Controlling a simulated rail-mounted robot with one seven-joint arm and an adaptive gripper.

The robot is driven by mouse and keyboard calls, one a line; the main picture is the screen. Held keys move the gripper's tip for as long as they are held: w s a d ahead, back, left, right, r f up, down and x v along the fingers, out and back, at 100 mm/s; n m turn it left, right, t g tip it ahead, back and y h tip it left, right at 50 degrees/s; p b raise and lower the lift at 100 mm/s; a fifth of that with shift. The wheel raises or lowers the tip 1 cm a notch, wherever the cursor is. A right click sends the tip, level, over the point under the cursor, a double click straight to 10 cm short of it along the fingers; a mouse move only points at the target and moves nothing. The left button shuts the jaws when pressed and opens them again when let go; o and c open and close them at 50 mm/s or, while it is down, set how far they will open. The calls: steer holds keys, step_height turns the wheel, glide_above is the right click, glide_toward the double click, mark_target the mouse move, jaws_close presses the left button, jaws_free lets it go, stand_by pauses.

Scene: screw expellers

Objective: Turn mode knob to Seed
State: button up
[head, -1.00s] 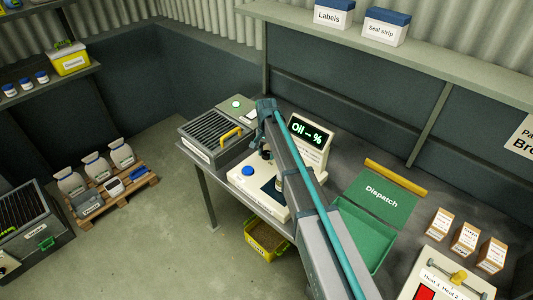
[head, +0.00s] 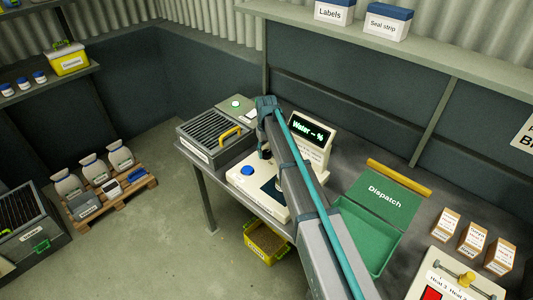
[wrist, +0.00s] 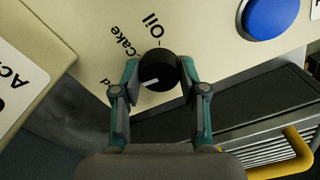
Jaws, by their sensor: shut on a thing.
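The mode knob (wrist: 158,66) is a black round dial with a white pointer mark on a cream panel, seen in the wrist view. The mark lies on its lower left side and points left and slightly down. "Oil" is printed above the knob and "Cake" at its upper left. A third label (wrist: 106,82), ending in "d", is mostly hidden by the left finger. My gripper (wrist: 159,80) is shut on the knob, one finger on each side. In the head view the arm hides much of the tester (head: 243,184), whose display (head: 308,131) reads "Water -- %".
A blue button (wrist: 271,16) is on the same panel; it also shows in the head view (head: 247,171). A slatted box (head: 212,137) with a yellow handle (head: 230,132) stands close behind. A green Dispatch box (head: 374,208) is to the right on the bench.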

mark_target(266, 152)
steer(key=shift+n, duration=0.6)
steer(key=o, duration=1.1)
steer(key=shift+o, duration=0.2)
step_height(266, 152, up, 12)
step_height(266, 152, down, 12)
steer(key=shift+f, duration=0.1)
stand_by(0.7)
